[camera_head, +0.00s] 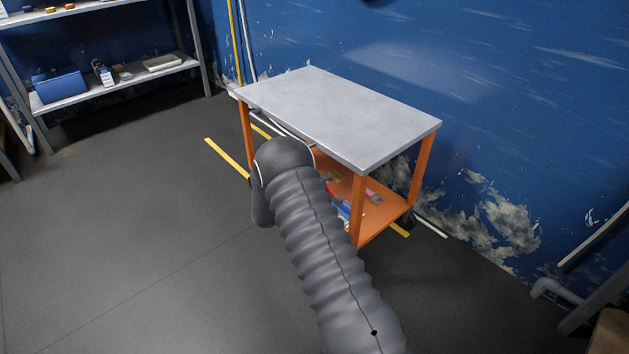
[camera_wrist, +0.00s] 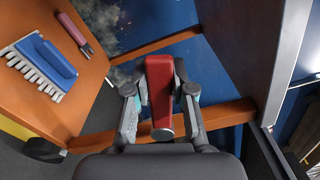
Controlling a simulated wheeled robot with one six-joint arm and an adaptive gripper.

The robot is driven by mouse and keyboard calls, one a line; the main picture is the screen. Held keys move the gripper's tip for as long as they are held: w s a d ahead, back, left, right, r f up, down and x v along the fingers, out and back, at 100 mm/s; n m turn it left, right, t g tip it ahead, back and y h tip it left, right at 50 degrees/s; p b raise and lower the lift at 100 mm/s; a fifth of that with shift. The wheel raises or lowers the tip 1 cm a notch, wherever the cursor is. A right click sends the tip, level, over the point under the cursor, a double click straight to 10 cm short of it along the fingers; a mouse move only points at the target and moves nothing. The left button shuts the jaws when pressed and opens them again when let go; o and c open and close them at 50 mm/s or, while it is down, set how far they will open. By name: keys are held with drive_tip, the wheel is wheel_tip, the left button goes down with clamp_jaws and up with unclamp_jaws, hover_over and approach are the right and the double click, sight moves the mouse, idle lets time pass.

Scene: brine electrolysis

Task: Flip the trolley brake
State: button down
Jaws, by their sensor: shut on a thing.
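The trolley stands against the blue wall in the head view, with a grey top (camera_head: 345,108) and an orange frame (camera_head: 359,205). In the wrist view, its orange lower shelf (camera_wrist: 88,88) is at the left.
A blue brush (camera_wrist: 46,62) and a pink-red tool (camera_wrist: 74,32) lie on the lower shelf. A black wheel (camera_wrist: 42,150) shows below it. Shelving (camera_head: 125,82) with boxes stands at the back left. The floor (camera_head: 130,240) left of the trolley is clear.

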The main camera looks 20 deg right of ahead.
drive_tip(key=shift+f, duration=0.1)
idle(0.3)
drive_tip(key=c, duration=1)
unclamp_jaws()
drive_tip(key=shift+o, duration=0.2)
drive_tip(key=v, duration=1.2)
